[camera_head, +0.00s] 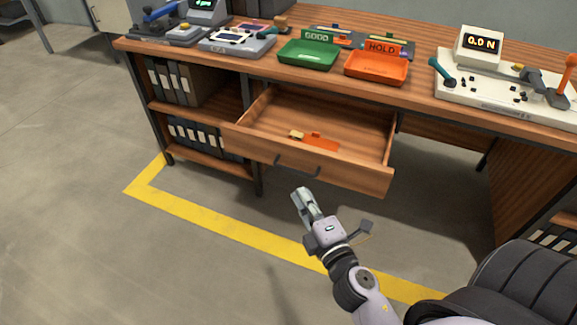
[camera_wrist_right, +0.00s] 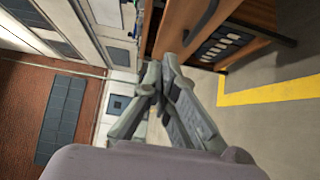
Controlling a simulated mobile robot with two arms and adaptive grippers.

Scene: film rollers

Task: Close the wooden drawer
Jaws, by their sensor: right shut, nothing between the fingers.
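The wooden drawer (camera_head: 335,178) is pulled out from under the workbench in the head view. Inside lie a small yellowish block (camera_head: 297,135) and an orange flat item (camera_head: 322,143). My right gripper (camera_head: 302,192) is in front of and below the drawer front, near the handles in the picture; I cannot tell whether it touches. It is shut and empty. In the right wrist view the gripper (camera_wrist_right: 160,68) shows its fingers together, with wood just beyond them. My left gripper is not in view.
On the bench top (camera_head: 240,62) stand a green tray (camera_head: 308,55), an orange tray (camera_head: 376,68) and a force gauge (camera_head: 478,46). Shelves with binders (camera_head: 172,82) are left of the drawer. A dark chair (camera_head: 525,285) is at lower right. Floor in front is open.

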